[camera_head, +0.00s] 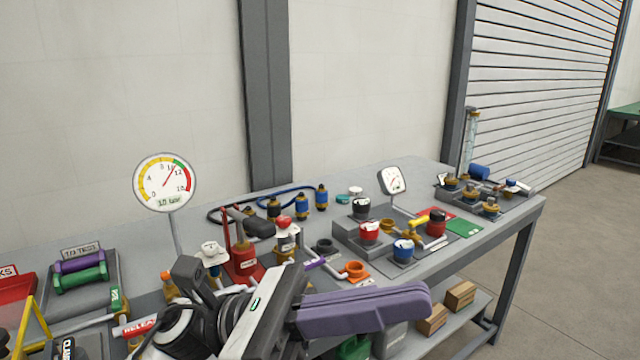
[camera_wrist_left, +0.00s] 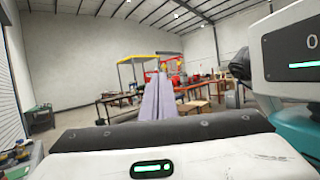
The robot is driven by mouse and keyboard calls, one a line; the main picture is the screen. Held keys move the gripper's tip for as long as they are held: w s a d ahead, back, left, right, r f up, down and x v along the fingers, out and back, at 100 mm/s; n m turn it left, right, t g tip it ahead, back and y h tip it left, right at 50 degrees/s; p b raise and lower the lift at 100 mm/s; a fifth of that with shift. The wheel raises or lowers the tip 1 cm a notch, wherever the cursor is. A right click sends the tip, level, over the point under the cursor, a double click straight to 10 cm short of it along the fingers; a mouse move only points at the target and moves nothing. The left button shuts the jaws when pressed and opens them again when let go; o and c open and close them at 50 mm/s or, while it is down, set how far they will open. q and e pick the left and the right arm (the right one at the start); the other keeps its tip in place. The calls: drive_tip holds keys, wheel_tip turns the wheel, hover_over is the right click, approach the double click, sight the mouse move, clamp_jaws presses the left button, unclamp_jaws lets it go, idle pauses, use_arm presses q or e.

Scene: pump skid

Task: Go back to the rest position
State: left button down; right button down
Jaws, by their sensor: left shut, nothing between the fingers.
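My left gripper (camera_head: 424,300) shows at the lower middle of the head view, over the front part of the bench. Its long purple fingers point right and lie together, with nothing between them. In the left wrist view the closed fingers (camera_wrist_left: 157,100) point away from the camera into the open hall, clear of any object. The gripper and wrist hide part of the bench's front edge and the shelf below. My right gripper is in neither view.
The grey bench (camera_head: 505,215) carries a large round gauge (camera_head: 165,182), a smaller gauge (camera_head: 392,180), a red hand pump (camera_head: 243,262) and several valve fittings. Wooden blocks (camera_head: 460,295) sit on the lower shelf. The floor at right (camera_head: 575,270) is clear.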

use_arm(q)
drive_tip(key=w+a+f+n+t+y, duration=0.2)
drive_tip(key=w+a+f+n+t, duration=0.3)
drive_tip(key=n+t, duration=0.7)
drive_tip(key=w+a+f+n+t+y, duration=0.1)
drive_tip(key=w+a+f+n+t, duration=0.2)
drive_tip(key=w+f+n+t, duration=0.8)
drive_tip(key=s+a+f+n+g+y, duration=0.15)
drive_tip(key=a+f+n+y, duration=0.35)
drive_tip(key=n, duration=0.5)
drive_tip(key=s+a+f+n+t+y, duration=0.1)
drive_tip(key=s+a+f+n+y, duration=0.15)
drive_tip(key=f+n+y, duration=0.5)
drive_tip(key=s+a+f+n+g+y, duration=0.2)
drive_tip(key=s+a+f+n+g, duration=0.2)
drive_tip(key=s+f+n, duration=0.3)
drive_tip(key=s+a+f+n+g+y, duration=0.2)
drive_tip(key=s+f+n+g, duration=0.3)
drive_tip(key=s+f, duration=0.8)
wheel_tip(320, 180, down, 4)
drive_tip(key=shift+a+f+n, duration=0.1)
drive_tip(key=shift+a+n, duration=0.75)
drive_tip(key=shift+n, duration=0.2)
drive_tip(key=shift+w, duration=0.1)
